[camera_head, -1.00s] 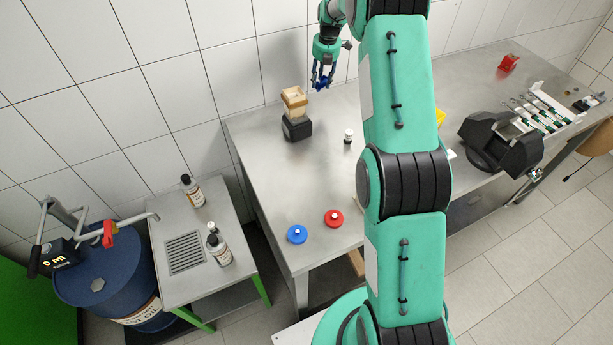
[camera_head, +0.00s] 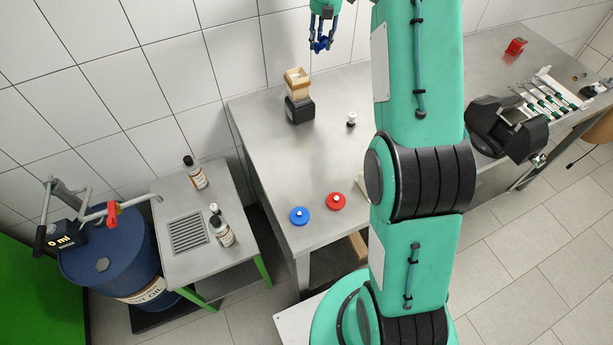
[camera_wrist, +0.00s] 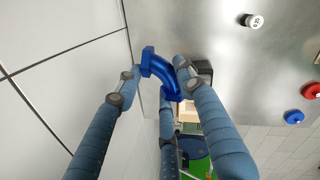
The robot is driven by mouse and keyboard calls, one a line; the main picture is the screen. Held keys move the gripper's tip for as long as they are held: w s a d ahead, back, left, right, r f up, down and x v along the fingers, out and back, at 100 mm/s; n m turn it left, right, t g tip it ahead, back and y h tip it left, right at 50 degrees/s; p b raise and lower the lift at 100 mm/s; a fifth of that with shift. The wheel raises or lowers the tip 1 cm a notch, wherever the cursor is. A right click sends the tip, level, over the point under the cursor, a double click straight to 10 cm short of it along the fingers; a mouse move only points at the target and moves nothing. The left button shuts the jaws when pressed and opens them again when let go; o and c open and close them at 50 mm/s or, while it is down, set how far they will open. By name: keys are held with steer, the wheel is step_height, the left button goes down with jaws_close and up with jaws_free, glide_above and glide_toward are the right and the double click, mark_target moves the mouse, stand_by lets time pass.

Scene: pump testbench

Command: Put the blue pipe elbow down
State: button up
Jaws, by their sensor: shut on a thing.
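My gripper (camera_head: 321,46) is at the top of the head view, in the air near the white tiled wall, above the back of the steel table (camera_head: 262,130). In the wrist view, the blue pipe elbow (camera_wrist: 160,72) is held between the blue-grey fingers of my gripper (camera_wrist: 155,85). It is a bent pipe with a flange at each end. In the head view the elbow is a small blue shape (camera_head: 322,45) between the fingertips, clear of the table.
A black block with a tan wooden top (camera_head: 299,95) stands at the table's back left. A small white-capped item (camera_head: 351,119), a blue disc (camera_head: 299,216) and a red disc (camera_head: 336,201) are on the table. The steel between them is bare. A black machine (camera_head: 505,128) stands right.

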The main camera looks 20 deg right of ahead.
steer(key=s+a+r+n, duration=0.1)
steer(key=s+a+r, duration=0.1)
steer(key=s+a, duration=1.25)
glide_above(303, 178)
step_height(303, 178, down, 16)
steer(key=shift+s+f+n, duration=0.15)
steer(key=shift+s+n, duration=0.15)
steer(key=shift+n, duration=0.1)
steer(key=shift+f, duration=0.1)
stand_by(0.3)
steer(key=shift+f+b, duration=0.3)
steer(key=shift+f, duration=1.6)
steer(key=shift+f+b, duration=0.4)
steer(key=shift+f, duration=1.65)
